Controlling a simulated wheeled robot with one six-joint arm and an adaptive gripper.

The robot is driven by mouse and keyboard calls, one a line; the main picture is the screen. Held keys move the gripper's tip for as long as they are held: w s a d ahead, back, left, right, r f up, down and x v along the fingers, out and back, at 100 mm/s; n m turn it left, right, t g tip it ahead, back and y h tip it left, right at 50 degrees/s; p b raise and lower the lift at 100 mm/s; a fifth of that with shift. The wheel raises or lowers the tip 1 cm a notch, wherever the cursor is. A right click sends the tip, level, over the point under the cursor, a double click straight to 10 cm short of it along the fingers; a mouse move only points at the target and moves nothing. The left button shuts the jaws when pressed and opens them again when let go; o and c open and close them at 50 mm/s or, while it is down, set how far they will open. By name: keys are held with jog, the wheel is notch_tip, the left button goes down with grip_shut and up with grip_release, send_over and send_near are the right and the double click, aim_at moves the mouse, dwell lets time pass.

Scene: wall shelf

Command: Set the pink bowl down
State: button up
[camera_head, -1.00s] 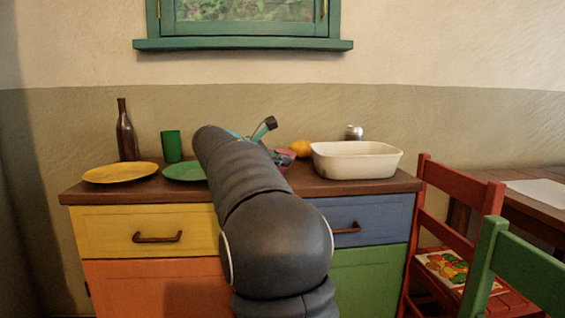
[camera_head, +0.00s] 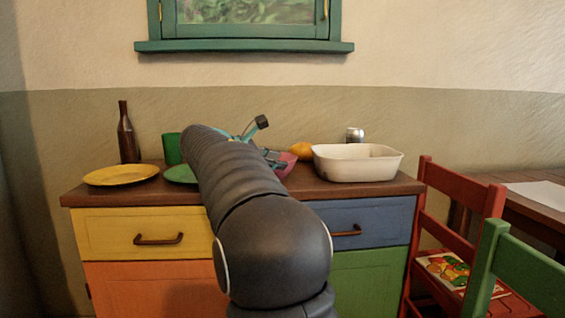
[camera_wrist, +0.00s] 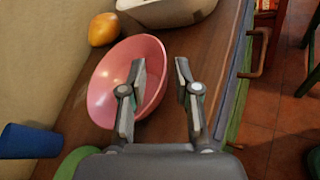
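The pink bowl (camera_head: 288,162) is on the wooden counter (camera_head: 330,188), partly hidden behind my arm and gripper in the head view. In the wrist view the bowl (camera_wrist: 108,88) opens toward the camera and appears to rest on the counter. My gripper (camera_wrist: 160,64) is at the bowl's right rim, with one finger over the inside and the other outside. The fingers are apart, with a clear gap, and do not look closed on the rim. In the head view the gripper is mostly hidden by my arm.
A white basin (camera_head: 358,165), an orange fruit (camera_head: 301,150) and a can (camera_head: 355,135) stand right of the bowl. Left are a green plate (camera_head: 181,174), a green cup (camera_head: 172,149), a yellow plate (camera_head: 121,175) and a brown bottle (camera_head: 127,135). Chairs stand at right.

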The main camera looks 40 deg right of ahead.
jog(key=v, duration=0.9)
jog(key=s+a+f+m+t+y, duration=0.2)
jog(key=s+a+f+m+y, duration=0.4)
jog(key=s+a+f, duration=0.5)
jog(key=s+a+f+m+t+y, duration=0.2)
jog(key=s+a+f+m+y, duration=0.5)
jog(key=s+a+f, duration=0.5)
jog(key=s+f+y, duration=0.1)
jog(key=s+f, duration=0.3)
jog(key=s, duration=0.1)
jog(key=shift+s+a+f+t, duration=0.15)
jog(key=shift+s+f+t, duration=0.05)
jog(key=shift+f+t, duration=0.1)
